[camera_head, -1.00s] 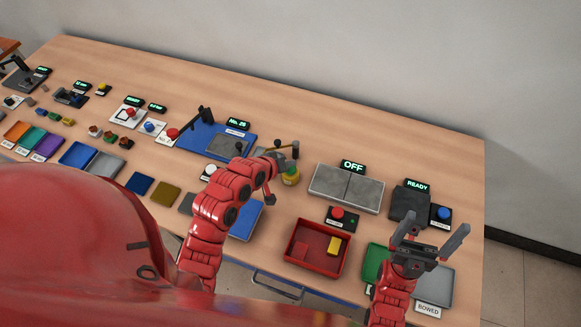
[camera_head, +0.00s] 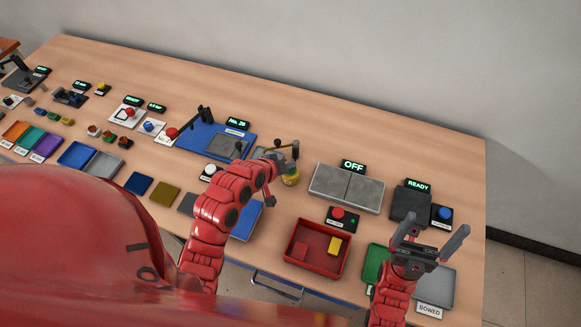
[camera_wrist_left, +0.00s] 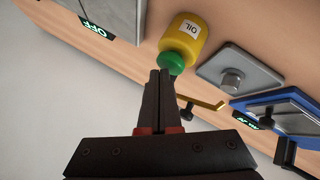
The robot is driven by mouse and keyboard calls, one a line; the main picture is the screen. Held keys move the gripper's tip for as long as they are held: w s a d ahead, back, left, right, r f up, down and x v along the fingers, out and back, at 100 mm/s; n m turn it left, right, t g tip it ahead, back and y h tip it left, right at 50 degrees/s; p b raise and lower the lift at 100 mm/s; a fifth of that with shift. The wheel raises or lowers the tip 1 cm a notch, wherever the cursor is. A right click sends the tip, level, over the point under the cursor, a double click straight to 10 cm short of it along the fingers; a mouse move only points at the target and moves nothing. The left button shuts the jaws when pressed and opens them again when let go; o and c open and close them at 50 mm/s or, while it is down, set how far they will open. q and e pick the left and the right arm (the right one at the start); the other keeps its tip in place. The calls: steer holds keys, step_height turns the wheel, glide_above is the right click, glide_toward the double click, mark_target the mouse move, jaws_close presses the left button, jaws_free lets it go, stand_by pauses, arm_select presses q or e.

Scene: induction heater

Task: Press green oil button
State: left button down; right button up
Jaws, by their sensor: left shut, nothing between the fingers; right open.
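A yellow oil bottle (camera_head: 291,180) with a white OIL label stands on the table, left of the grey heater plates. The left wrist view shows the oil bottle (camera_wrist_left: 184,38) with its green button (camera_wrist_left: 171,62) on top. My left gripper (camera_wrist_left: 160,73) is shut and empty, its tips right at the green button. I cannot tell whether they touch it. In the head view my left gripper (camera_head: 284,164) is at the bottle's top and partly hides it. My right gripper (camera_head: 434,230) is open and empty above the green and grey trays at the right.
The heater plates (camera_head: 347,187) sit right of the bottle, with a display (camera_head: 353,166) reading OFF. A red tray (camera_head: 318,272) with a yellow block is in front. A yellow bar (camera_wrist_left: 200,103) and a grey plate (camera_wrist_left: 238,72) are close to the left gripper.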

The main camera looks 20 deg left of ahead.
arm_select(q)
steer(key=shift+f, duration=0.35)
steer(key=shift+r, duration=0.1)
stand_by(0.4)
steer(key=shift+r+p, duration=0.4)
steer(key=shift+r, duration=0.4)
steer(key=shift+r+p, duration=1.5)
steer(key=shift+r, duration=1.15)
steer(key=shift+f, duration=0.1)
